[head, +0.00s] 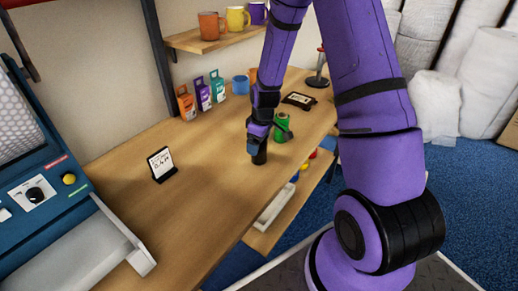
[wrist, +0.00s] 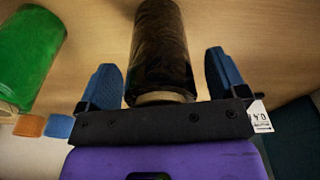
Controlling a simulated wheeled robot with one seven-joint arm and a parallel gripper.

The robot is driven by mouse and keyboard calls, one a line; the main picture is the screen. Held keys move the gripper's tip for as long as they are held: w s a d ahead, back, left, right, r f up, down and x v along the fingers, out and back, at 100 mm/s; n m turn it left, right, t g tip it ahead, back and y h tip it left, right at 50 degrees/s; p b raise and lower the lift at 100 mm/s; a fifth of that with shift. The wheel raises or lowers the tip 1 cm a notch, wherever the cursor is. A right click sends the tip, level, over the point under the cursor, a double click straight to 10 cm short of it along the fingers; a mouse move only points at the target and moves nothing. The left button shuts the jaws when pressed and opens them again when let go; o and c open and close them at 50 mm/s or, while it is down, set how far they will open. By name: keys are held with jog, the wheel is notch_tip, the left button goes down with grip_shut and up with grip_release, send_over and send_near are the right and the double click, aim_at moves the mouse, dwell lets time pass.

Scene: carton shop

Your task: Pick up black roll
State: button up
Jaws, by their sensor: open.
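The black roll (head: 259,156) stands on the wooden table below my gripper in the head view. In the wrist view the black roll (wrist: 160,45) shows as a dark, glossy cylinder with a pale core at its near end. My gripper (wrist: 167,80) is open, with one blue finger on each side of the roll. A gap shows between each finger and the roll, so the fingers do not appear to touch it. In the head view my gripper (head: 256,143) points down over the roll and partly hides it.
A green roll (head: 281,127) stands close beside the black roll; it also shows in the wrist view (wrist: 28,55). A small sign (head: 161,164) stands to the left on the table (head: 205,185). Colored boxes (head: 203,94) and mugs line the wall. The table's front left is clear.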

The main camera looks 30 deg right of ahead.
jog(key=shift+f, duration=0.25)
jog(key=c, duration=1.2)
jog(key=shift+o, duration=0.2)
jog(key=shift+r, duration=0.15)
